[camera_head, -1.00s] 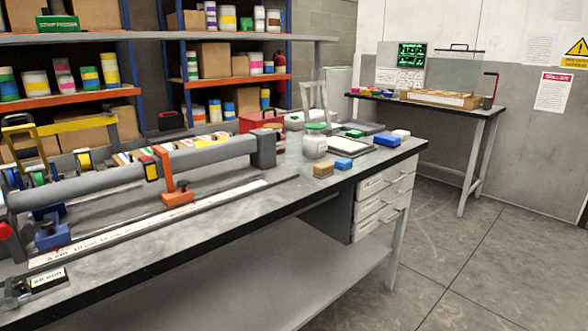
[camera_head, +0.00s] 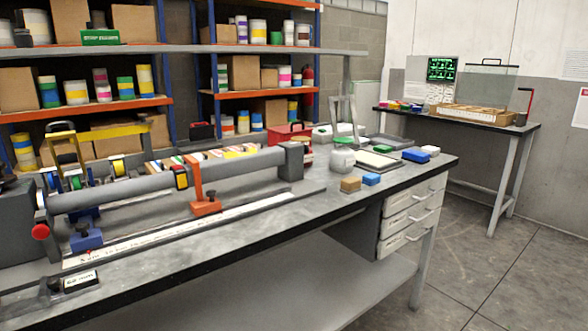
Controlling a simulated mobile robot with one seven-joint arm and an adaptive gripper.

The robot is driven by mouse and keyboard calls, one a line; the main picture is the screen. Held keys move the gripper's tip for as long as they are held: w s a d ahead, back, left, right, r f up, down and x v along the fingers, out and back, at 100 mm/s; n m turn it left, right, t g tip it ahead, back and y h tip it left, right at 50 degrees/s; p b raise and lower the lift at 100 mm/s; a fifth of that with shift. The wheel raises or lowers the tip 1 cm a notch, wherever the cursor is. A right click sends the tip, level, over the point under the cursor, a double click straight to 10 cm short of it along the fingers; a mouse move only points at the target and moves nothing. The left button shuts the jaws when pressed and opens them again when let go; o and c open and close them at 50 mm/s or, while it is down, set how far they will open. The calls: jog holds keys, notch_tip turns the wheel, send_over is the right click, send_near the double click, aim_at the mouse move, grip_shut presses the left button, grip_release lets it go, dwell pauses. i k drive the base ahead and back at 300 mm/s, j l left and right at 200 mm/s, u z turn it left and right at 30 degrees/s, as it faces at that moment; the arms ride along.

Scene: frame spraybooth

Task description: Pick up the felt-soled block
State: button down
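A small tan block (camera_head: 351,184) and a small blue block (camera_head: 371,179) sit side by side near the front edge of the long grey workbench (camera_head: 240,222). A larger blue block (camera_head: 416,156) and a white block (camera_head: 430,150) lie farther right on the same bench. I cannot tell from here which one has a felt sole; their undersides are hidden. My gripper is not in view.
A long grey tube rig (camera_head: 240,166) with an orange clamp (camera_head: 205,205) fills the bench's left half. A pale jar (camera_head: 342,158) and a dark-framed white tray (camera_head: 378,160) stand behind the small blocks. Clear floor (camera_head: 490,270) lies right of the bench.

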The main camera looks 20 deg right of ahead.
aim_at(350, 185)
jog(key=i+l+u, duration=0.35)
jog(key=l, duration=0.85)
jog(key=i+l+u, duration=0.1)
jog(key=l+u, duration=0.25)
jog(key=l, duration=0.8)
jog(key=l+u, duration=0.35)
jog(key=l, duration=0.9)
